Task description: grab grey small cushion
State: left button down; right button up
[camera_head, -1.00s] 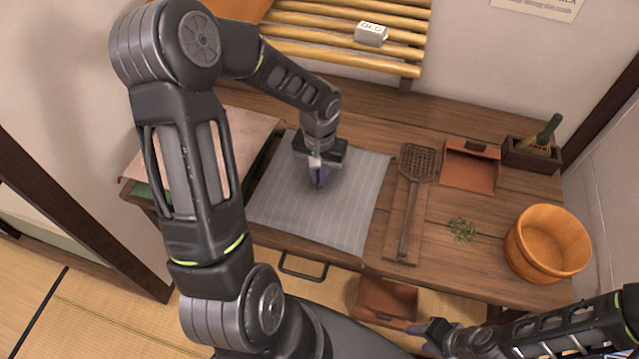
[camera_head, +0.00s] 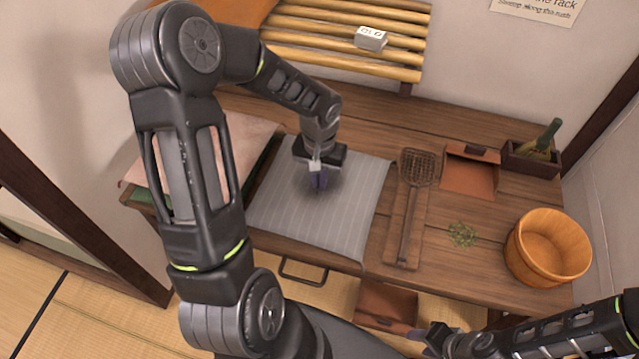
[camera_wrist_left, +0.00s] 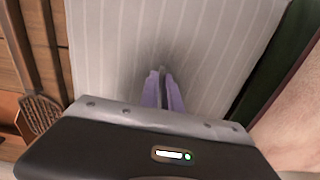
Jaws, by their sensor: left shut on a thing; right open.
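The grey small cushion (camera_head: 270,205) is flat, with thin pale stripes, and lies on the wooden table. It fills the middle of the left wrist view (camera_wrist_left: 105,45). My left gripper (camera_head: 318,184) points down onto the cushion's middle. Its purple fingers (camera_wrist_left: 162,80) are close together, shut on a pinch of the cushion's surface. The pinched part is mostly hidden between the fingers. The cushion still lies on the table. My right gripper (camera_head: 428,332) is open and empty, low in front of the table.
A wire-mesh paddle (camera_head: 410,200) on a board lies right of the cushion. Further right are green leaves (camera_head: 462,234), a wooden tub (camera_head: 548,246), an orange-brown tray (camera_head: 468,178) and a box with a bottle (camera_head: 530,158). A pinkish mat (camera_head: 250,135) lies left. A slatted rack (camera_head: 340,45) is behind.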

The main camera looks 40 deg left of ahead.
pick_arm(q)
notch_tip(320, 180, up, 10)
dwell(0.5)
dwell(0.5)
